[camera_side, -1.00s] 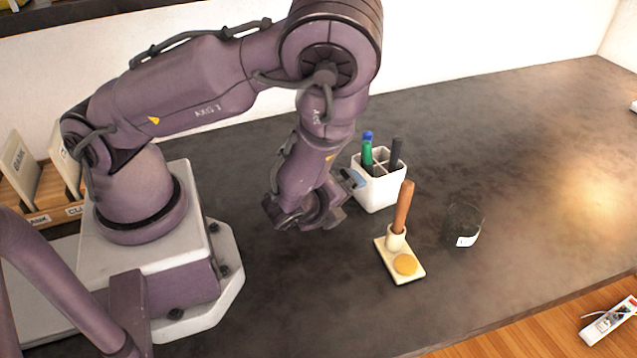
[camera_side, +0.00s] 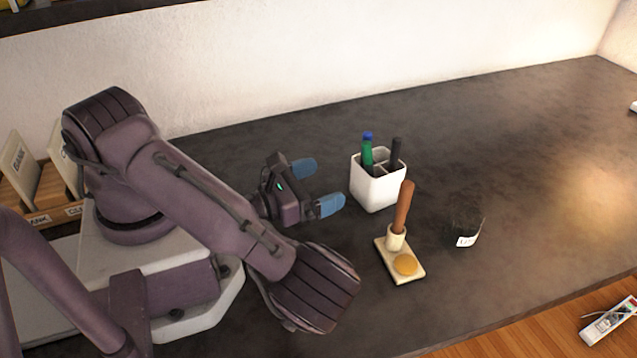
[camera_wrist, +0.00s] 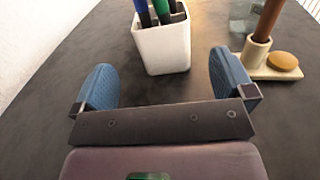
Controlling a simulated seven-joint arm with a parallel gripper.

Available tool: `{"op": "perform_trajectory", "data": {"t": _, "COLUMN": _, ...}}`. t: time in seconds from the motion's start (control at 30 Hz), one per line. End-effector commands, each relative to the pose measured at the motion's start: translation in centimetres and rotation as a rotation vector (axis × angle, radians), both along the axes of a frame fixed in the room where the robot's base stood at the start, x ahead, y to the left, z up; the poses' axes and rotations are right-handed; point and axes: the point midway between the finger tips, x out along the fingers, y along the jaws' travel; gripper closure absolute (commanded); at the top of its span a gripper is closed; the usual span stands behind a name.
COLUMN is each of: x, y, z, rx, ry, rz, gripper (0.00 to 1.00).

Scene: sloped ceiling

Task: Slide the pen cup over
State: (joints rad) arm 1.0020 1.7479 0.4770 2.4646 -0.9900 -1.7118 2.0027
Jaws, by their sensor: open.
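The white pen cup (camera_side: 376,190) stands upright on the dark desk, right of my gripper (camera_side: 318,188).
A cream stand (camera_side: 398,262) with an upright brown stick (camera_side: 404,207) and an orange disc (camera_side: 405,264) is in front of the cup. A dark see-through glass (camera_side: 465,222) with a white label stands right of it.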

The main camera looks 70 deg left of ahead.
Motion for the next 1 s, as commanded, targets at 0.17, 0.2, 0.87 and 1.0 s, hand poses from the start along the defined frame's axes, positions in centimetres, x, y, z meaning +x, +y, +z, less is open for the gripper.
{"op": "perform_trajectory", "data": {"t": 0.17, "x": 0.0, "y": 0.0, "z": 0.0, "rx": -0.003, "ry": 0.000, "rz": 0.002, "gripper": 0.00}}
{"op": "perform_trajectory", "data": {"t": 0.2, "x": 0.1, "y": 0.0, "z": 0.0, "rx": -0.004, "ry": 0.000, "rz": 0.002, "gripper": 0.00}}
{"op": "perform_trajectory", "data": {"t": 0.87, "x": 10.5, "y": 1.1, "z": 0.0, "rx": -0.006, "ry": -0.002, "rz": 0.004, "gripper": 0.00}}
{"op": "perform_trajectory", "data": {"t": 1.0, "x": 12.1, "y": 1.2, "z": 0.0, "rx": -0.006, "ry": -0.001, "rz": 0.004, "gripper": 0.00}}
